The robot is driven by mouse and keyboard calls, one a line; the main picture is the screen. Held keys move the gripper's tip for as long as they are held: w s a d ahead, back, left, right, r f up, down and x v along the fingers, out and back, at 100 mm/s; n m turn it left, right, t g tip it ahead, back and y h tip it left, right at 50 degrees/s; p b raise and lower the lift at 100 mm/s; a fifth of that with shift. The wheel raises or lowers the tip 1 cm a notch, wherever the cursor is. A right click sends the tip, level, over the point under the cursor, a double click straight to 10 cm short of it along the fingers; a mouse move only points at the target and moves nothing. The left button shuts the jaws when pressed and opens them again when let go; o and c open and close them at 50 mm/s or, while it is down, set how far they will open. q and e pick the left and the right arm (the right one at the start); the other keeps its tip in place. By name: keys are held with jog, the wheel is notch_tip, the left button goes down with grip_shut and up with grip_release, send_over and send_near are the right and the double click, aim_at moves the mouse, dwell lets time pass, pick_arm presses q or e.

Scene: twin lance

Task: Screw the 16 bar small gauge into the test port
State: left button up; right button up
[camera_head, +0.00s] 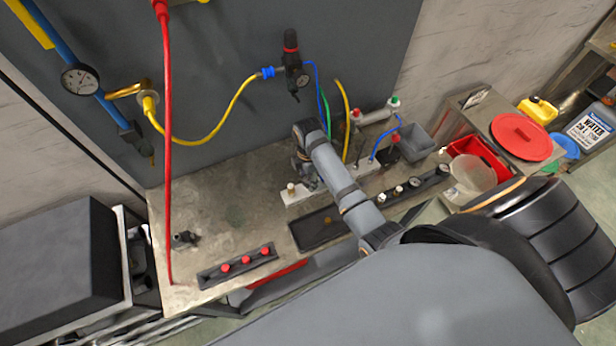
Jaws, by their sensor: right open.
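My right arm reaches in from the lower right and bends down over the bench. Its gripper (308,177) is open near the pale manifold block, partly hidden by my own arm. A brass upright fitting (291,188), which looks like the test port, stands at the left end of that block (296,198), just left of the gripper. Several small gauges, one with a white dial (415,182), sit in a dark rack (428,186) right of my forearm. Their markings are too small to read, so I cannot tell which is 16 bar. My left gripper is not in view.
A dark tray (318,232) lies in front of the block. A strip with red caps (245,261) and a black fitting (186,238) are on the left. Hoses hang behind the gripper. A grey bin (416,142) stands at the right. The bench's left middle (235,205) is clear.

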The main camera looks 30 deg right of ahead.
jog(key=n, duration=0.6)
jog(key=shift+n, duration=0.3)
jog(key=n, duration=0.6)
jog(key=shift+s+n, duration=0.1)
jog(key=shift+n, duration=0.3)
jog(key=shift+c, duration=0.3)
